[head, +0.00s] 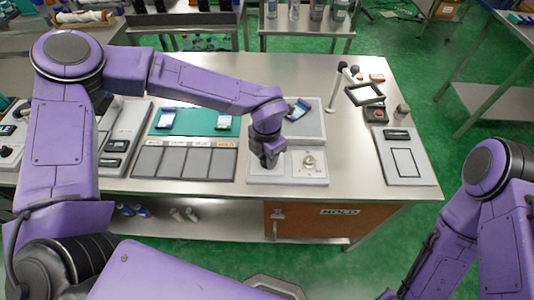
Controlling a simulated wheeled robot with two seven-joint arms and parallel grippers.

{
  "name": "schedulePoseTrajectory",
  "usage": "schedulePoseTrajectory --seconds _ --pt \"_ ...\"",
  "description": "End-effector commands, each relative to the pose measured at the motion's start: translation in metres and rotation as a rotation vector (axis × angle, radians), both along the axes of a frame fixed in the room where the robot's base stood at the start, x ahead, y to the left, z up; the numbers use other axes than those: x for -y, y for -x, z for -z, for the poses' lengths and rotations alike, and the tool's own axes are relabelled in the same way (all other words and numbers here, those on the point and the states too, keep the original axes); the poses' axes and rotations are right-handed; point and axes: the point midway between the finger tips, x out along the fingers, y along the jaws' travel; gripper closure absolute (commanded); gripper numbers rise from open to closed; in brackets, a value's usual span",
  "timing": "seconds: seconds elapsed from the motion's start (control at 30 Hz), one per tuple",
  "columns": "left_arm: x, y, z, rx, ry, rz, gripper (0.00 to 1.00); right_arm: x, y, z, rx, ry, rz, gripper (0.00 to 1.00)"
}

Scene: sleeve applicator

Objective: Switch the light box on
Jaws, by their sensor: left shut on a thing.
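A low pale grey unit (290,178) lies at the front of the steel table. Its right part has a round metal knob (308,160). I cannot tell for sure whether this unit is the light box, and no lit surface stands out. My left gripper (268,162) points down over the unit's left part, left of the knob. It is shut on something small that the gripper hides. My right arm is at the lower right, with its gripper out of view.
Behind the unit, a phone (298,109) lies on a grey panel (315,129). Left of it are a green mat (190,123) with phones and a row of dark grey pads (178,163). To the right stand a dark frame (366,94) and a grey device (403,160). Bare steel lies between.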

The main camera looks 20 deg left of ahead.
Motion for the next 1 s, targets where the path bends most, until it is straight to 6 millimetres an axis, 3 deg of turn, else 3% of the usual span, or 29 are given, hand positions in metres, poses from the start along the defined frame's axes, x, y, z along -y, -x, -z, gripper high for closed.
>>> schedulePoseTrajectory --seconds 0.33,0.37,0.4,0.43,0.77,1.0 --pt "0.001 -0.002 -0.002 0.008 0.003 0.004 0.97 0.0 0.0 0.0 0.0 0.0 0.0 0.57" --pt "0.001 -0.002 -0.002 0.008 0.003 0.004 0.57 0.0 0.0 0.0 0.0 0.0 0.0 0.57" --pt "0.001 -0.002 -0.002 0.008 0.003 0.004 0.44 0.0 0.0 0.0 0.0 0.0 0.0 0.57" --pt "0.001 -0.002 -0.002 0.007 0.002 0.003 0.41 0.0 0.0 0.0 0.0 0.0 0.0 0.57" --pt "0.0 -0.001 -0.006 0.004 0.0 0.001 0.41 0.0 0.0 0.001 0.0 0.0 0.0 0.57" --pt "0.001 -0.002 -0.056 0.01 0.003 0.001 0.41 0.0 0.0 0.013 0.0 0.0 0.0 0.57"
